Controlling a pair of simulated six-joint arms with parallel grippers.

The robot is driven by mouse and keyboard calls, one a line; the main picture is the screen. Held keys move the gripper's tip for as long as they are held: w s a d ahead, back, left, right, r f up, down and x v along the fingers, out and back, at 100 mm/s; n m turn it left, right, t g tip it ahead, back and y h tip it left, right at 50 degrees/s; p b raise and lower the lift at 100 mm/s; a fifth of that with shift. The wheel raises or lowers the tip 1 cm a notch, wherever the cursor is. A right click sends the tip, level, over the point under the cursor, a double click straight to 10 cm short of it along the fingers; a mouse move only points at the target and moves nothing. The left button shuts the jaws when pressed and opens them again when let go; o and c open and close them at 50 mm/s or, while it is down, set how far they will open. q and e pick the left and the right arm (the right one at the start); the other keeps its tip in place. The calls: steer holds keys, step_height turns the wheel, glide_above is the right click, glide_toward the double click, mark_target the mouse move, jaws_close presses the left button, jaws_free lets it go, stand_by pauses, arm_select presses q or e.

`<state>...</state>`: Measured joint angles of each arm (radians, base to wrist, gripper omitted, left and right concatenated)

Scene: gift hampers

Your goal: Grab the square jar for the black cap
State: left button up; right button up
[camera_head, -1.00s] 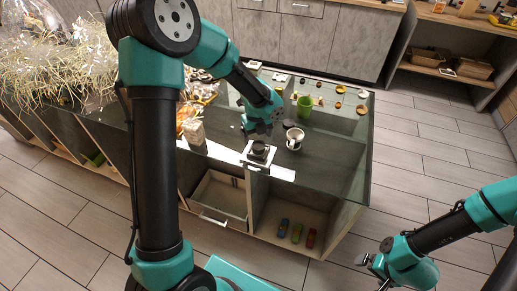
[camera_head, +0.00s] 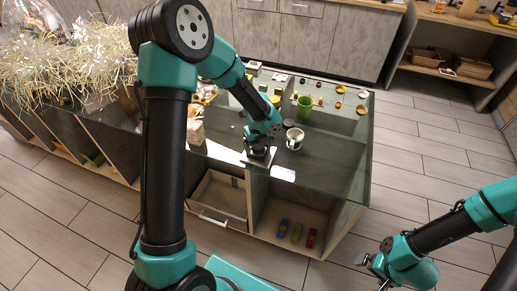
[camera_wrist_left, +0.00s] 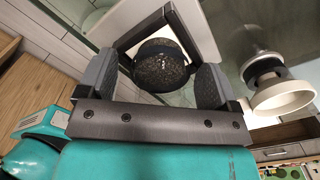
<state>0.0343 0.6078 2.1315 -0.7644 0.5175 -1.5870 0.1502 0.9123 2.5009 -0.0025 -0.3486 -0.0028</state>
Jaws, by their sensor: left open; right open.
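A dark jar (camera_head: 257,158) with a round top stands on a small white square mat (camera_head: 246,161) near the front edge of the glass table. In the left wrist view its round, dark speckled top (camera_wrist_left: 162,66) lies between my fingers. My left gripper (camera_head: 258,143) is open and comes down over the jar, hiding much of it; I see no clear grip on it. A flat dark disc (camera_head: 288,123), perhaps the black cap, lies behind the white mug. My right gripper (camera_head: 376,271) is open and empty, off the table at lower right.
A tan box (camera_head: 195,132) stands to the left. The table's right front is clear.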

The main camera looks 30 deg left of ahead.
arm_select(q)
steer(key=c, duration=1.1)
steer(key=shift+r, duration=0.2)
steer(key=shift+r, duration=1.55)
steer(key=shift+s+d+r, duration=0.25)
steer(key=shift+s+d, duration=1)
steer(key=shift+s, duration=1.05)
steer(key=shift+s+d+r, duration=0.25)
steer(key=shift+s+d, duration=1)
steer(key=shift+s, duration=1.1)
steer(key=shift+s+d+r, duration=0.25)
steer(key=shift+s+d, duration=1)
steer(key=shift+s, duration=1.05)
